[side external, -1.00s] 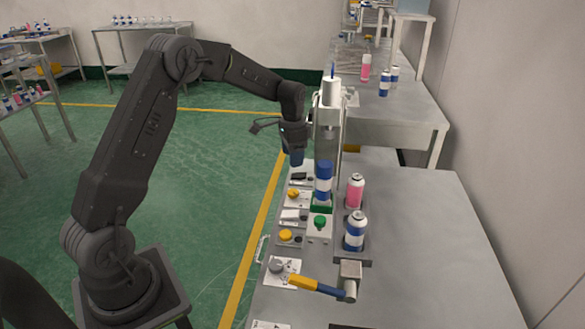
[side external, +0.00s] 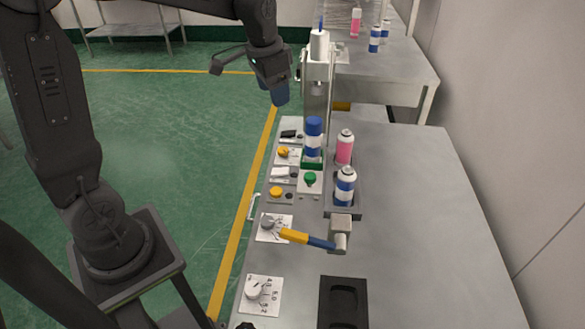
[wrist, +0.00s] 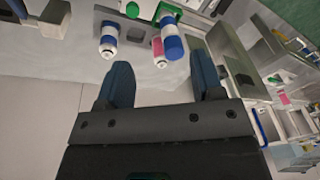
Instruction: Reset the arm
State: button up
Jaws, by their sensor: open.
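My gripper (side external: 279,92) is raised left of the white crimping machine (side external: 317,72). The wrist view shows its two blue fingers (wrist: 160,78) apart with nothing between them. A blue-and-white can (side external: 313,140) stands upright at the machine's green base, below and right of my gripper. A pink can (side external: 344,148) and another blue-and-white can (side external: 345,187) stand in a grey holder (side external: 358,207) on the bench. In the wrist view, cans show beyond the fingers, including one blue-and-white can (wrist: 109,40) and the pink one (wrist: 158,46).
Yellow (side external: 276,193) and green (side external: 310,180) buttons and a white dial (side external: 255,289) line the bench's left side. A yellow-and-blue handle (side external: 305,239) sticks out left in front of the holder. A black tray (side external: 342,303) lies nearer. The bench's right side is clear.

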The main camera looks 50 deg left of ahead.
jog(key=s+d+r+n+t, duration=0.1)
jog(key=s+d, duration=0.3)
jog(key=s, duration=0.5)
jog(key=s+d+r+n+t, duration=0.1)
jog(key=s+d, duration=0.4)
jog(key=s, duration=0.5)
jog(key=shift+s+t, duration=0.25)
jog(key=shift+t, duration=0.45)
